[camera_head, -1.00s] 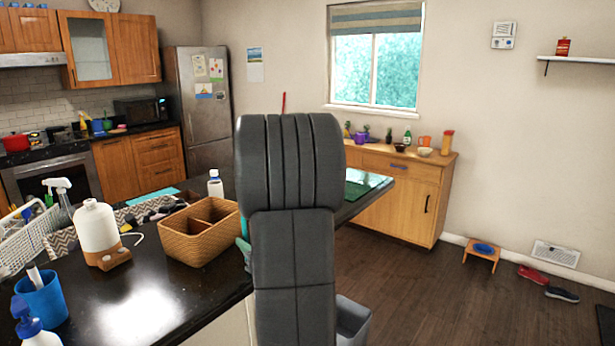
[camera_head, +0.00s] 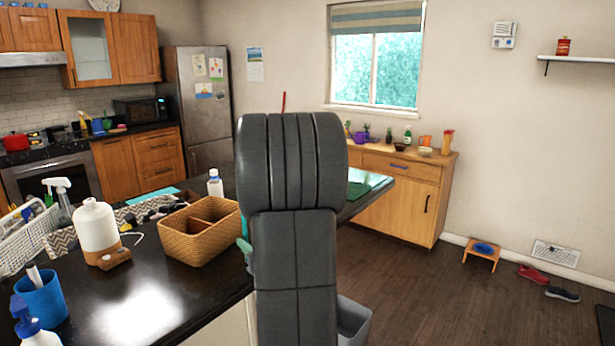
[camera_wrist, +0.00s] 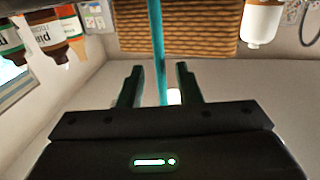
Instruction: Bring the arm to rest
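My arm (camera_head: 293,200) stands upright as a dark padded column in the middle of the head view. It hides my gripper there. In the wrist view my gripper (camera_wrist: 159,68) has its two dark fingers spread apart. A thin teal strip (camera_wrist: 157,45) runs between and beyond the fingers, with gaps on both sides. I cannot tell what it is or how far away it lies. The woven basket (camera_wrist: 200,25) shows beyond the fingers at the top of the wrist view.
The divided wicker basket (camera_head: 200,250), a white bottle (camera_head: 215,185), a white dispenser (camera_head: 97,230) and a blue cup (camera_head: 42,298) stand on the black counter (camera_head: 150,305) left of my arm. Open floor (camera_head: 420,300) lies right, with a small stool (camera_head: 483,251) and shoes (camera_head: 561,294).

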